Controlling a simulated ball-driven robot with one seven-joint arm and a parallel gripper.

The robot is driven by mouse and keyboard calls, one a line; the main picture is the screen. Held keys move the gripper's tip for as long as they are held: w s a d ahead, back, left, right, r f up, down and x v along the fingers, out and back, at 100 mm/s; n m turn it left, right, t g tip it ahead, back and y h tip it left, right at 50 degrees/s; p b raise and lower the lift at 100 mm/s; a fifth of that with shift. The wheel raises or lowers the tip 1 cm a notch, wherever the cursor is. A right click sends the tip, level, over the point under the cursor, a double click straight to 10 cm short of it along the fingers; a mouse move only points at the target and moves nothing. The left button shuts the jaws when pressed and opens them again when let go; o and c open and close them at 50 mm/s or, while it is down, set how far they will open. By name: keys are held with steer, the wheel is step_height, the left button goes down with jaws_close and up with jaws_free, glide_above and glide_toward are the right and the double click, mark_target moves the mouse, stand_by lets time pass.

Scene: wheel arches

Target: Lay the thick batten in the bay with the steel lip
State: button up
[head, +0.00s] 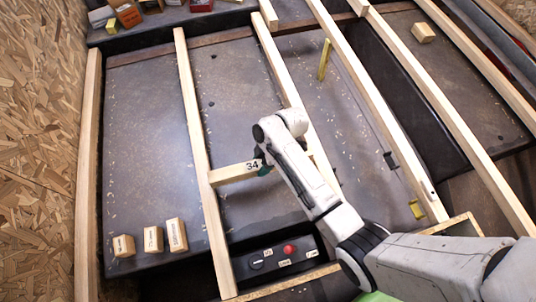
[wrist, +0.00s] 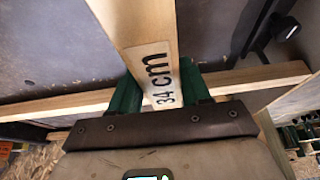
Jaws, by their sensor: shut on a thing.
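A pale wooden batten (head: 232,173) with a "34" label is in my gripper (head: 264,164). In the head view its left end is at the second rail, and my arm hides part of its length. The wrist view shows the batten (wrist: 140,22) between the green fingers of my gripper (wrist: 160,92), with the label reading "34 cm". I cannot tell whether the batten touches the rails below it. Long wooden rails split the dark floor into bays. I cannot tell surely which bay has the steel lip; a grey metal-looking edge (head: 492,38) runs at the far right.
Three small wooden blocks (head: 153,239) stand at the lower left. A control box with a red button (head: 289,249) is at the front. A yellow upright piece (head: 324,58) stands in a middle bay, and a wooden block (head: 423,32) lies at the upper right. The left bay (head: 145,130) is mostly clear.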

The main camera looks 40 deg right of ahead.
steer(key=shift+s+d, duration=0.1)
steer(key=shift+d, duration=0.15)
steer(key=shift+s+d+f+b, duration=0.1)
steer(key=shift+d+f+b, duration=0.05)
steer(key=shift+f+b, duration=0.2)
step_height(320, 180, down, 6)
steer(key=b, duration=0.6)
steer(key=shift+f+b, duration=0.5)
steer(key=shift+f, duration=0.45)
steer(key=o, duration=1.4)
steer(key=shift+f, duration=0.1)
steer(key=p+v, duration=0.4)
steer(key=v, duration=0.7)
